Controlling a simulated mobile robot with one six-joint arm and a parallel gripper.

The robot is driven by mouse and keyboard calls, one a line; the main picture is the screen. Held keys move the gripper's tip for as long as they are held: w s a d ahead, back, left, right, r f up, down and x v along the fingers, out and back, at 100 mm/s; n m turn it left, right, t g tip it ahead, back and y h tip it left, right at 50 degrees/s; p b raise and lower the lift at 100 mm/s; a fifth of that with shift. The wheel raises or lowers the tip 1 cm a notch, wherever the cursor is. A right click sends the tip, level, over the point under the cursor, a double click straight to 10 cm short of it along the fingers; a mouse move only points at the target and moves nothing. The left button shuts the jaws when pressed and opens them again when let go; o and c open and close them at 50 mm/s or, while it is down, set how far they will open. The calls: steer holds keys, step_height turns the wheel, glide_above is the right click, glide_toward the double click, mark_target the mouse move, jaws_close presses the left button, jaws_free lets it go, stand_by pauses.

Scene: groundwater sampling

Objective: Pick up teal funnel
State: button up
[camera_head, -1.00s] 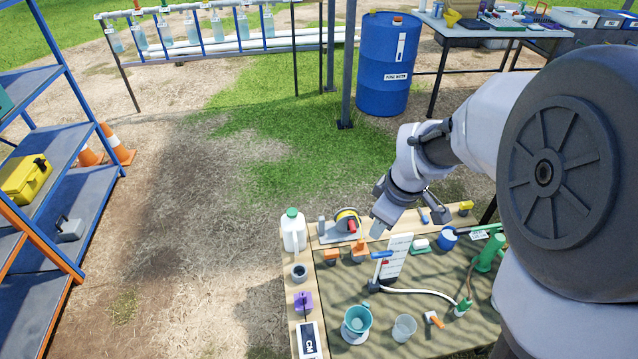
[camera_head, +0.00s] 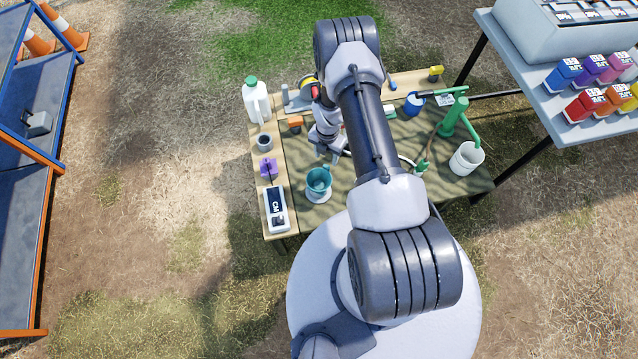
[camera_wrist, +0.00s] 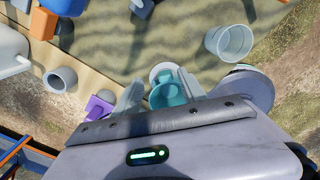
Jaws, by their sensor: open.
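The teal funnel (camera_head: 319,181) looks like a wide-mouthed teal cup and sits on a pale round base near the left front of the sampling table. My gripper (camera_head: 329,158) is open, just behind and above the funnel, apart from it in the head view. In the wrist view, the teal funnel (camera_wrist: 168,95) shows between the open fingers of my gripper (camera_wrist: 160,90). Its lower part is hidden behind the gripper body. I cannot tell the exact height gap.
A white jug (camera_head: 256,99), a grey cup (camera_head: 264,142), a purple item (camera_head: 268,168) and a meter (camera_head: 275,210) line the left edge.

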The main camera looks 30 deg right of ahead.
steer(key=f+b, duration=0.1)
steer(key=f, duration=0.2)
steer(key=s+f+b, duration=0.1)
steer(key=f, duration=0.1)
steer(key=shift+f+b, duration=0.3)
steer(key=shift+b, duration=0.05)
steer(key=shift+r, duration=0.15)
steer(key=shift+c, duration=0.9)
jaws_close()
step_height(320, 180, up, 10)
steer(key=p, duration=0.4)
